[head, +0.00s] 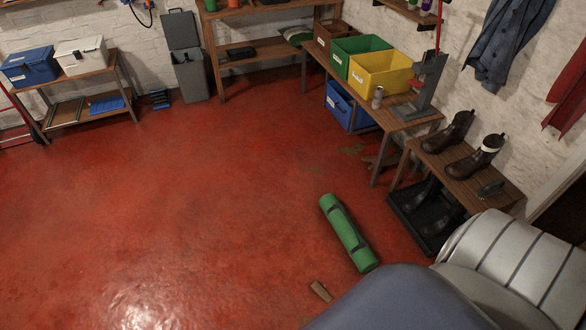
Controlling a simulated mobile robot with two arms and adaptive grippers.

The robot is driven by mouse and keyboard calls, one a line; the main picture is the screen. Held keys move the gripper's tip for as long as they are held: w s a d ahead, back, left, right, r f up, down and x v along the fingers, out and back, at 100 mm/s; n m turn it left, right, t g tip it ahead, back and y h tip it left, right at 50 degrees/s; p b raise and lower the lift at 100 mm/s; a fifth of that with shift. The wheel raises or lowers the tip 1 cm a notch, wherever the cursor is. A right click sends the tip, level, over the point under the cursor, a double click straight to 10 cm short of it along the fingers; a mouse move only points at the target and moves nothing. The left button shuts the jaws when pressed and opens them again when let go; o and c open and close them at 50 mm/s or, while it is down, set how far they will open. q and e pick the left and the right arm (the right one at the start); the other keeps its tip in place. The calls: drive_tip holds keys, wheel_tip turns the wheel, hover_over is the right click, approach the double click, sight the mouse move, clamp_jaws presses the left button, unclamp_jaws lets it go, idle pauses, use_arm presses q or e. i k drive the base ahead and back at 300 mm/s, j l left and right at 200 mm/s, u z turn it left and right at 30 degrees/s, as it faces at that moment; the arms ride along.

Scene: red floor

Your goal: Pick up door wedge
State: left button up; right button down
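A small brown block that looks like the door wedge (321,291) lies on the red floor at the bottom of the head view, right of centre. It lies just below the lower end of a rolled green mat, apart from it. A dark blue-grey rounded shape and a pale ribbed shape fill the lower right corner, close to the wedge's right side; they look like parts of my own body. Neither of my grippers shows in this view.
The rolled green mat (348,233) lies on the floor. A bench with boots (464,165) and a black boot tray (413,211) stand along the right wall. A table with a yellow bin (382,75) is behind. The red floor is clear at left and centre.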

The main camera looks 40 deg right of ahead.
sight(320, 291)
drive_tip(key=i+j+z, duration=0.2)
drive_tip(key=i, duration=0.15)
drive_tip(key=i+z, duration=0.15)
drive_tip(key=i, duration=0.25)
drive_tip(key=i+z, duration=0.2)
drive_tip(key=z, duration=0.3)
drive_tip(key=i+j+z, duration=0.15)
drive_tip(key=z, duration=0.3)
drive_tip(key=i+j+z, duration=0.1)
drive_tip(key=j+z, duration=0.15)
drive_tip(key=z, duration=0.25)
drive_tip(key=i+j+z, duration=0.1)
drive_tip(key=z, duration=0.35)
drive_tip(key=j, duration=0.1)
